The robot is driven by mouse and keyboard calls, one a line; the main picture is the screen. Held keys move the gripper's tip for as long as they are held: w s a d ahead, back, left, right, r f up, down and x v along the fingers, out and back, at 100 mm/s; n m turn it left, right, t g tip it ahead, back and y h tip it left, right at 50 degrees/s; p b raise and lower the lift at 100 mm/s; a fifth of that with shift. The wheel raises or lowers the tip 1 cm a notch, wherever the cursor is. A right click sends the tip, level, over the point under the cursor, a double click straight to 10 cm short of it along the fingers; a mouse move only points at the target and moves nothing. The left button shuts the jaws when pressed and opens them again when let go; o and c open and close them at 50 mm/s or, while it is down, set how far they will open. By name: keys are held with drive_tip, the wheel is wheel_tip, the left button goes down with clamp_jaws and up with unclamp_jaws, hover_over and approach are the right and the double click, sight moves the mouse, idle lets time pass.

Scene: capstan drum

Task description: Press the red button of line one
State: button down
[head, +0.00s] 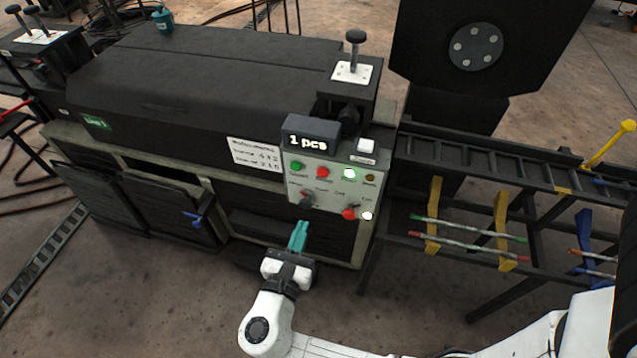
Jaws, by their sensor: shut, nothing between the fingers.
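The control panel (331,197) is on the front of a dark machine (200,85) with a green tag (95,122) that seems to read Line 1. A round red button (322,172) sits in the panel's upper row, between a green button (296,166) and a bright white one (349,173). A second red knob or button (349,214) is at the lower right of the panel. My gripper (301,226) has teal fingers, shut and empty. It is in front of the machine, below the panel and apart from the red button in the picture.
A display (311,139) reading 1 pcs tops the panel, with a black-knobbed lever (354,50) above. Dark switches (306,201) sit low on the panel. A dark rack (490,200) with yellow brackets stands right. The floor (150,300) at lower left is mostly clear.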

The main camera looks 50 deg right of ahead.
sight(322, 174)
drive_tip(key=p+x, duration=0.1)
drive_tip(key=x, duration=1.2)
drive_tip(key=shift+w+d, duration=0.1)
drive_tip(key=shift+d, duration=0.3)
